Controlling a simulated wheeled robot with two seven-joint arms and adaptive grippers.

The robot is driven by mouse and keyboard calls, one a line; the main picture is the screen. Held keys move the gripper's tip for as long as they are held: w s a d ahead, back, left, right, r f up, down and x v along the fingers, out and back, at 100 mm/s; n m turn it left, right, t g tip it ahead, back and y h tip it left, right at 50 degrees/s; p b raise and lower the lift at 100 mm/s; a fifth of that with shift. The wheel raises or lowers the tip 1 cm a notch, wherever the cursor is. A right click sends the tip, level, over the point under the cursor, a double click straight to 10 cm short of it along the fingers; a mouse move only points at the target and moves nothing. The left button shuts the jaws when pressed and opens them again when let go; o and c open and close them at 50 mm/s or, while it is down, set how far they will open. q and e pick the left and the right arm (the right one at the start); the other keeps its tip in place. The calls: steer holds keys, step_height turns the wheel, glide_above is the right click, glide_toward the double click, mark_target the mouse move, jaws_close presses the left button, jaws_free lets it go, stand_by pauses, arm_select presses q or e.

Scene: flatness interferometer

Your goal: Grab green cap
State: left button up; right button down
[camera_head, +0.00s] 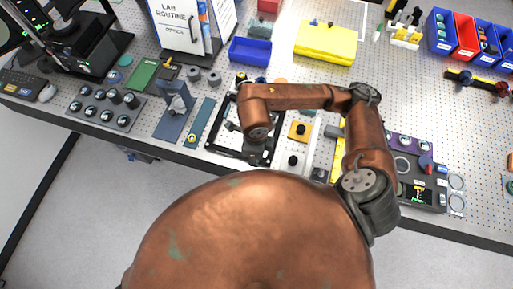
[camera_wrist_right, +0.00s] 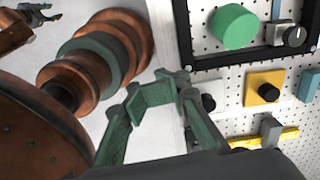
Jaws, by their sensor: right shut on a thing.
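The green cap (camera_wrist_right: 235,27) is a round green disc inside a black frame (camera_wrist_right: 185,40) in the right wrist view. In the head view the black frame (camera_head: 215,146) lies on the bench, mostly under my right arm, and I cannot make out the cap there. What is between the fingers cannot be made out. My left gripper (camera_wrist_right: 48,12) shows small at the top left of the right wrist view, its fingers apart and empty.
A yellow block with a black knob (camera_wrist_right: 264,90) and a grey-and-yellow part (camera_wrist_right: 270,134) sit beside the frame. In the head view, a blue tray (camera_head: 250,51), a yellow case (camera_head: 325,42) and a knob panel (camera_head: 106,107) stand around. The perforated bench at right is partly free.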

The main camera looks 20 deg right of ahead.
steer(key=shift+s+a+r, duration=0.25)
steer(key=shift+s+r, duration=0.05)
steer(key=shift+s, duration=0.25)
steer(key=c, duration=0.6)
jaws_free()
steer(key=shift+o, duration=0.2)
